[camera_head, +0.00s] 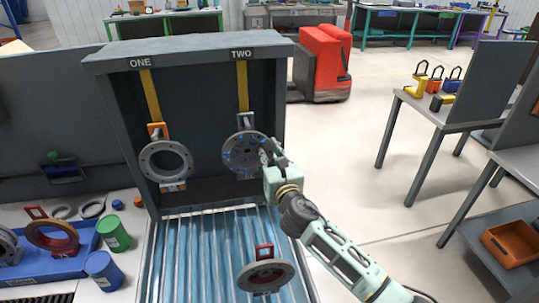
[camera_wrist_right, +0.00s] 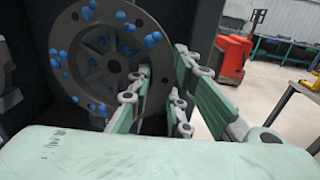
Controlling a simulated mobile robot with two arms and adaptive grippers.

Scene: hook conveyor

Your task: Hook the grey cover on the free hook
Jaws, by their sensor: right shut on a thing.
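The grey cover (camera_head: 243,154) is a round disc with blue spots and a grey handle (camera_head: 245,121) on top. It hangs upright below the yellow strap (camera_head: 242,88) under the label TWO. Its handle is at the strap's lower end; I cannot tell whether the hook passes through it. My right gripper (camera_head: 268,152) is shut on the disc's right edge. In the right wrist view the spotted disc (camera_wrist_right: 95,62) shows close up, with the gripper fingers (camera_wrist_right: 160,92) at its right rim. My left gripper is not in view.
Under label ONE, a grey ring (camera_head: 147,160) with an orange handle hangs from another yellow strap. A red-handled disc (camera_head: 265,279) is on the roller conveyor (camera_head: 205,250). A blue tray (camera_head: 85,246) with discs stands left. Open floor lies to the right, before a table (camera_head: 455,108).

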